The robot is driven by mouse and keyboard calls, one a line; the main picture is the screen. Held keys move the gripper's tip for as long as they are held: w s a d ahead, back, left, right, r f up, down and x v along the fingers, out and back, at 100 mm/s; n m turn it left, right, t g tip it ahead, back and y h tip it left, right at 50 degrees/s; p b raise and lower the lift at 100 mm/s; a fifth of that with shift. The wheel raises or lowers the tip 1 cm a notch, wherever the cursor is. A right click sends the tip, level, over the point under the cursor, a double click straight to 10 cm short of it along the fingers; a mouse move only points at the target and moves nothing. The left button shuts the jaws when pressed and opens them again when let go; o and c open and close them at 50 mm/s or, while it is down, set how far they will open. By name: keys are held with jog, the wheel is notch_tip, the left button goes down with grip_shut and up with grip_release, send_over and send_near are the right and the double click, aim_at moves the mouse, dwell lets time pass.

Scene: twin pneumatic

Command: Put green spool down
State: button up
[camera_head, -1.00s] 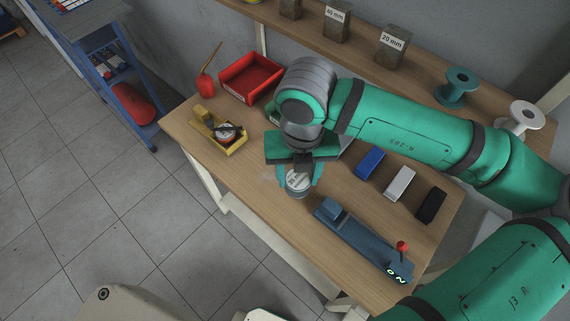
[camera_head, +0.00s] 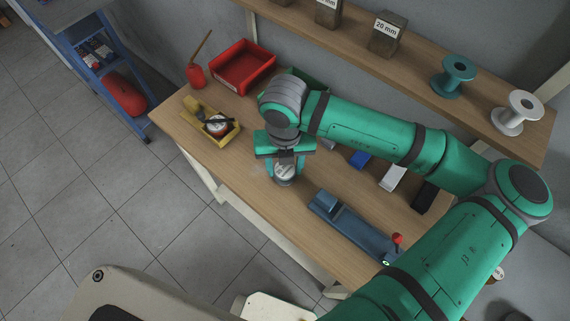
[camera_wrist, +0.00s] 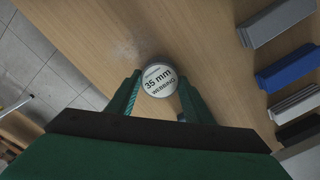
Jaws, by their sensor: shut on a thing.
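A teal-green spool (camera_head: 458,74) stands on the wall shelf at the upper right, apart from my gripper. My gripper (camera_head: 285,172) is low over the front part of the wooden table, pointing down. It is shut on a round tin (camera_head: 284,177). In the wrist view the tin's white top (camera_wrist: 158,80), labelled "35 mm WEBBING", sits between the fingertips of my gripper (camera_wrist: 158,92). Whether the tin touches the table cannot be told.
A yellow tray (camera_head: 232,137), a red bin (camera_head: 268,70) and a partly hidden green bin (camera_head: 318,80) lie on the table. A blue lever device (camera_head: 350,225) is right of the tin. Coloured blocks (camera_head: 392,177) lie behind the device. A white spool (camera_head: 517,113) shares the shelf.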

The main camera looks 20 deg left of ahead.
aim_at(285, 170)
jog(key=shift+f, duration=0.1)
jog(key=o, duration=1.1)
notch_tip(285, 170, up, 12)
jog(key=shift+r, duration=0.15)
jog(key=shift+d, duration=0.1)
